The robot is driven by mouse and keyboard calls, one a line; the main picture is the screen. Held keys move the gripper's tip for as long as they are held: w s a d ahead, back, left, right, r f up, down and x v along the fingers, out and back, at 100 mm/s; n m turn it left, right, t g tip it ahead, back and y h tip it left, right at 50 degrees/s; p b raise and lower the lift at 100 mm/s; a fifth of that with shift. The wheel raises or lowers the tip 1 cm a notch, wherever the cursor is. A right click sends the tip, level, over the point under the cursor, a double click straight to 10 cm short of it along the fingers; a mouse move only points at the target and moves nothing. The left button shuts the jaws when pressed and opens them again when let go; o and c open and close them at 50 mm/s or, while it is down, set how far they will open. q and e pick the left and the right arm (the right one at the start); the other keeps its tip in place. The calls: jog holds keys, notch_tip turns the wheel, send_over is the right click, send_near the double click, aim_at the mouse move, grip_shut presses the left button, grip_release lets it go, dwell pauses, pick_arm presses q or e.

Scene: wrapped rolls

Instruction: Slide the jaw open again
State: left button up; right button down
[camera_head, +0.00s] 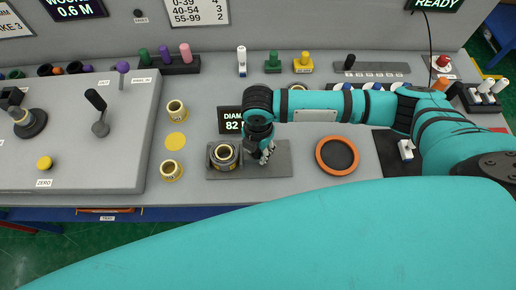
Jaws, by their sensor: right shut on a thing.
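A grey fixture plate (281,171) lies on the bench below the diameter display. At its left end a dark, rounded holder (213,164) surrounds a pale-rimmed roll (223,152). My right gripper (264,155) is at the plate's middle, just right of the holder, pointing down. It is shut on the jaw, which is mostly hidden behind the fingers and wrist. I cannot tell how wide the gap between the jaw and the roll is. My left gripper is not in view.
Yellowish rolls (171,170) stand left of the plate. An orange ring (337,155) lies to the right. A grey console (70,145) with levers fills the left. The diameter display (230,121) is partly behind my right arm. The plate's right end is bare.

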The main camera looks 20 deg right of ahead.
jog(key=shift+s+d+r+p, duration=0.15)
jog(key=shift+d+p, duration=0.3)
jog(key=shift+p, duration=0.05)
jog(key=shift+s+d+r+p, duration=0.1)
jog(key=shift+d+p, duration=0.35)
jog(key=shift+d+f, duration=0.15)
jog(key=shift+f, duration=0.05)
jog(key=c, duration=1.3)
grip_release()
jog(key=o, duration=0.3)
jog(key=shift+s+d, duration=0.1)
